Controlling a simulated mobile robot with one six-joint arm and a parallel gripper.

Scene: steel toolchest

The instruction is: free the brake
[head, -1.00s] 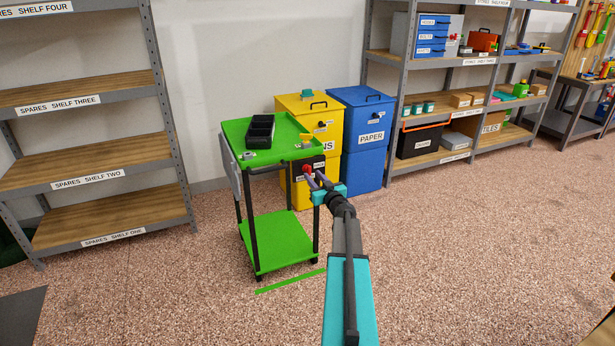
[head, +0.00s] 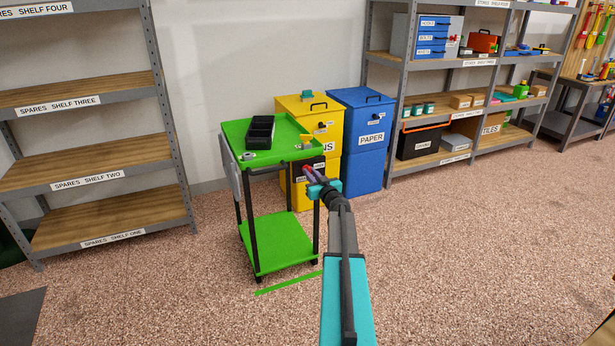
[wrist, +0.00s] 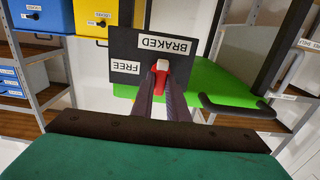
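The green trolley (head: 285,240) stands left of centre in the head view, with a dark brake panel on the side facing my arm. In the wrist view the panel (wrist: 128,46) carries a BRAKED label (wrist: 164,45) and a FREE label (wrist: 126,66). A red brake lever (wrist: 161,80) with a pale part sticks out by the two labels. My gripper (head: 308,172) reaches the panel. In the wrist view its fingertips (wrist: 160,92) are on both sides of the red lever and look closed on it. The fingertips partly hide the lever.
A black tray (head: 260,132) lies on the trolley top. Yellow (head: 333,150) and blue (head: 362,165) bins stand close behind the trolley. Spares shelves (head: 90,178) stand at the left.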

